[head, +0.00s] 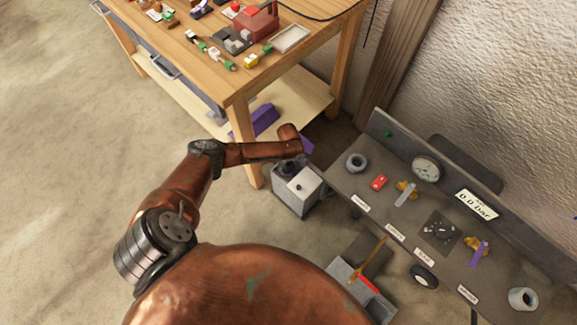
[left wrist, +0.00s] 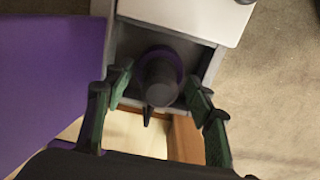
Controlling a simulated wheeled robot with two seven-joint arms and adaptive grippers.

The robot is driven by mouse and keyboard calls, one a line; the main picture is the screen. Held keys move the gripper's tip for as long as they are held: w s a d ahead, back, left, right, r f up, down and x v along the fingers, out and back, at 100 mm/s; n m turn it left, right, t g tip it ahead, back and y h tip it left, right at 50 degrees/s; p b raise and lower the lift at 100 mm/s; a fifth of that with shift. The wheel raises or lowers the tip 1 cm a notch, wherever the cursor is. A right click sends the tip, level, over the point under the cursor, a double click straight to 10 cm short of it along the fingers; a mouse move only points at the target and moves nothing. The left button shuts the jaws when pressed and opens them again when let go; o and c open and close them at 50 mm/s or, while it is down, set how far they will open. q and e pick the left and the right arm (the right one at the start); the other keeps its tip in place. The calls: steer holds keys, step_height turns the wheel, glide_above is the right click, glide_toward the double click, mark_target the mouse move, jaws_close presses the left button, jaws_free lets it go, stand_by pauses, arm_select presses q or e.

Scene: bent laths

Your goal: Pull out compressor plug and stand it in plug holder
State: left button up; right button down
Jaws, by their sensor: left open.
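A dark round plug (left wrist: 160,86) with a purple ring around its base stands in the recessed end of a grey box (head: 295,197) with a white top. The box is on the floor between the wooden table and the grey bench. My left gripper (left wrist: 158,95) is open, its green-padded fingers on either side of the plug, with gaps showing. In the head view the left gripper (head: 291,163) is over the box's far end, partly hidden by my arm. A grey ring-shaped holder (head: 357,162) stands on the bench's left end; its label is too small to read. My right gripper is out of view.
The grey bench (head: 410,225) carries a gauge, a red block, yellow parts and another grey ring (head: 523,299) at its right end. The wooden table (head: 240,85) has a leg close to the box. A purple piece (left wrist: 50,80) is close on the left.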

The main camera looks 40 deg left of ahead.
arm_select(q)
jaws_close()
stand_by(0.5)
steer(key=shift+r, duration=0.1)
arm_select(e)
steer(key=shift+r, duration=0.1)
